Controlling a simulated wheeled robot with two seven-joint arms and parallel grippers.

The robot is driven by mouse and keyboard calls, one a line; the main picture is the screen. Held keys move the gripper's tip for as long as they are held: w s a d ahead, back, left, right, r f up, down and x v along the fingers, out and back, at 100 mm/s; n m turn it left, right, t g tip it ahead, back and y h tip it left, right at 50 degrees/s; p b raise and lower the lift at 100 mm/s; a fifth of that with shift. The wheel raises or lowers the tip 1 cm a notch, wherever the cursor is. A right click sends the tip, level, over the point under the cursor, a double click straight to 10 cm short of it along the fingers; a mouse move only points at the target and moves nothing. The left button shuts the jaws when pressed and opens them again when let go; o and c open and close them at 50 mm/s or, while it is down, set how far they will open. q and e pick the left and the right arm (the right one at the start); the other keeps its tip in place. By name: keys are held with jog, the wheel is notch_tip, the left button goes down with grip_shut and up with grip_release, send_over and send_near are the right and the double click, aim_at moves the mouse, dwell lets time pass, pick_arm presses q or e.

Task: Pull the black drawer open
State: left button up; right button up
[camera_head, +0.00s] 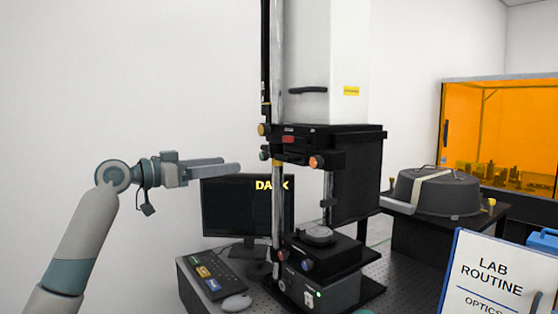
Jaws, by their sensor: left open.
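A tall interferometer stands in the middle, with a white upper housing (334,60) and a black stage unit (335,136) below it. The unit has a red label and orange knobs on its front. I cannot tell for certain which black part is the drawer; a black front piece (300,155) sticks out under the label, and it looks shut. My left gripper (234,169) points right, open and empty, left of this front piece and apart from it in the picture. My right gripper is not in view.
A monitor (225,215) reading "DARK" stands below my left gripper, partly behind the column. A keyboard (213,276) and mouse (236,303) lie in front. A grey round instrument (437,192), a lab sign (488,275) and an orange enclosure (505,125) are at right.

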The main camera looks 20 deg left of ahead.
aim_at(282, 159)
pick_arm(q)
jog(key=p+x, duration=0.7)
jog(key=x, duration=0.9)
jog(key=shift+r, duration=0.2)
jog(key=shift+w+d+f+p, duration=0.15)
jog(key=shift+w+d+p, duration=0.15)
jog(key=shift+w+d, duration=0.2)
jog(key=c, duration=1.2)
jog(key=shift+s+a+f, duration=0.15)
jog(key=shift+s+a, duration=0.05)
jog(key=shift+a, duration=0.05)
jog(key=b+v, duration=0.6)
jog(key=v, duration=1)
jog(key=shift+b, duration=0.3)
